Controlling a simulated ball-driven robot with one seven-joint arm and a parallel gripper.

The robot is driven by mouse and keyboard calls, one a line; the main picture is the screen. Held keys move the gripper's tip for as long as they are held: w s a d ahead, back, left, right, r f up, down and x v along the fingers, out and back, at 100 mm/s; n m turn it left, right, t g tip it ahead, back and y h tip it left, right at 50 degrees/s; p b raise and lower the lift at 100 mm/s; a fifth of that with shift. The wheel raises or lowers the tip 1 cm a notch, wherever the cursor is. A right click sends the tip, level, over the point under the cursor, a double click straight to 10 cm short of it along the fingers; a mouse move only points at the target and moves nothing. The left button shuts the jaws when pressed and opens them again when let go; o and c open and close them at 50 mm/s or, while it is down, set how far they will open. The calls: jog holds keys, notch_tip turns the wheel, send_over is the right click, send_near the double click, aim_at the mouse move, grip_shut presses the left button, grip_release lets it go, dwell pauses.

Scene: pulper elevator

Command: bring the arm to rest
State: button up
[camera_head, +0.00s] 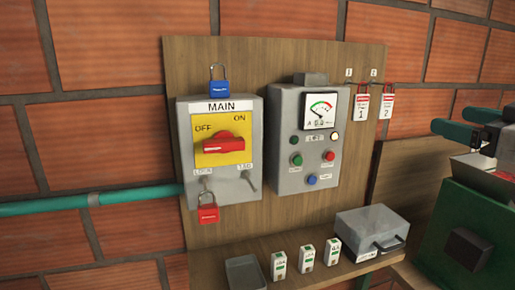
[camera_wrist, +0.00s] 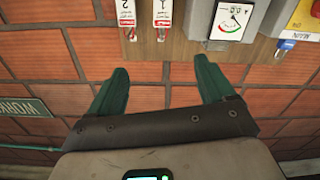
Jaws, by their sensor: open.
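My gripper (camera_head: 456,119) is at the right edge of the head view, its green fingers reaching left in front of the wall. In the wrist view my gripper (camera_wrist: 162,72) has its two green fingers spread wide apart. Nothing is between them but brick wall behind. The fingers look clear of the tags and panel boxes.
A board (camera_head: 275,57) carries the MAIN switch box (camera_head: 248,110) and a meter box (camera_head: 288,180). A blue padlock (camera_head: 219,88) and red padlock (camera_head: 208,214) hang there. Tags (camera_head: 361,107) hang at right. A shelf (camera_head: 306,278) holds a grey case (camera_head: 372,226). Green machinery (camera_head: 452,215) stands right.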

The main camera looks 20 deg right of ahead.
jog(key=s+a+f+m+g, duration=0.1)
jog(key=a+f+g, duration=0.3)
jog(key=f, duration=0.9)
jog(key=s+a+f+m+g, duration=0.15)
jog(key=a+f, duration=0.35)
jog(key=f, duration=0.7)
jog(key=s+a+f+m+g, duration=0.1)
jog(key=a+f+m+g, duration=0.3)
jog(key=f, duration=0.9)
jog(key=s+a+f+n+g, duration=0.1)
jog(key=s+a+f+g, duration=0.1)
jog(key=s+f, duration=0.7)
jog(key=s+a+f+n+g, duration=0.2)
jog(key=s+f+g, duration=0.3)
jog(key=s+f, duration=0.4)
jog(key=s+a, duration=0.1)
jog(key=s, duration=0.4)
jog(key=shift+a+f+h, duration=0.2)
jog(key=shift+h, duration=0.2)
jog(key=shift+g, duration=0.25)
